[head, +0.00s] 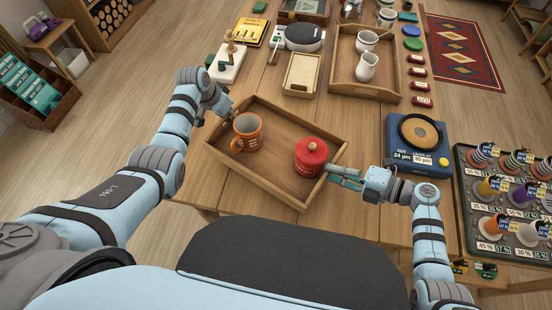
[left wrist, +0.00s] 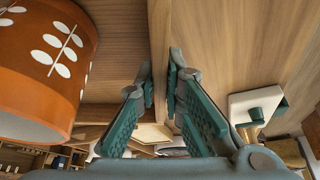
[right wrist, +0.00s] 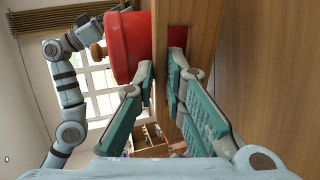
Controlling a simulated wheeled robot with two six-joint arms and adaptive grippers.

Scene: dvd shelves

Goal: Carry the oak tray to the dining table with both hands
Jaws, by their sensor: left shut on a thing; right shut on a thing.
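The oak tray (head: 272,178) is a wooden tray with raised walls, turned at an angle at the near part of a wooden table. An orange mug with a white leaf pattern (head: 247,133) and a red lidded pot (head: 311,156) stand in it. My left gripper (head: 229,113) is shut on the tray's left wall; the left wrist view shows the wall (left wrist: 159,40) between its fingers. My right gripper (head: 332,173) is shut on the right wall (right wrist: 203,30), beside the red pot (right wrist: 130,47). I cannot tell whether the tray touches the table.
Behind the tray are a cream box (head: 301,75), a white board with pegs (head: 229,65) and a second wooden tray (head: 340,88) with white jugs. A blue device (head: 417,142) stands to the right, near a rack of spools (head: 500,235). Bare table shows around (head: 365,140).

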